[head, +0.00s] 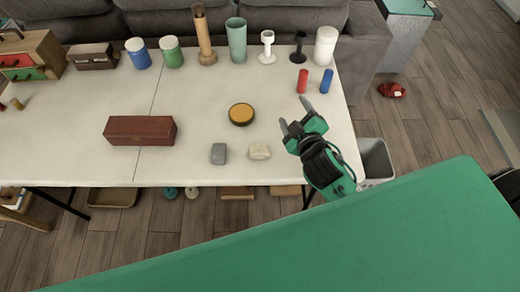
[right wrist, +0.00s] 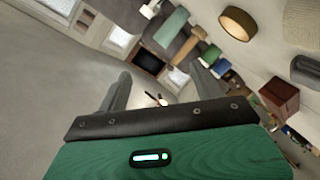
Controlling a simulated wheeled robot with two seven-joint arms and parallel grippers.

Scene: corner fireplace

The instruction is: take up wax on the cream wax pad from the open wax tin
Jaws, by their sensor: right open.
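The cream wax pad (head: 260,152) lies on the white table near its front edge, to the right of a grey pad (head: 218,153). The open wax tin (head: 241,115), round with amber wax, sits behind the two pads. My right gripper (head: 295,114) is open and empty over the table's right part, right of the tin and the cream pad. In the right wrist view the fingers (right wrist: 162,88) are spread, with the tin (right wrist: 238,23) and the cream pad (right wrist: 302,22) at the upper right. My left gripper is not in view.
A dark red box (head: 140,130) lies left of the pads. Red (head: 302,80) and blue (head: 326,81) cylinders stand behind my right gripper. Cups, jars and stands line the back edge. A grey bin (head: 376,160) stands off the table's right side.

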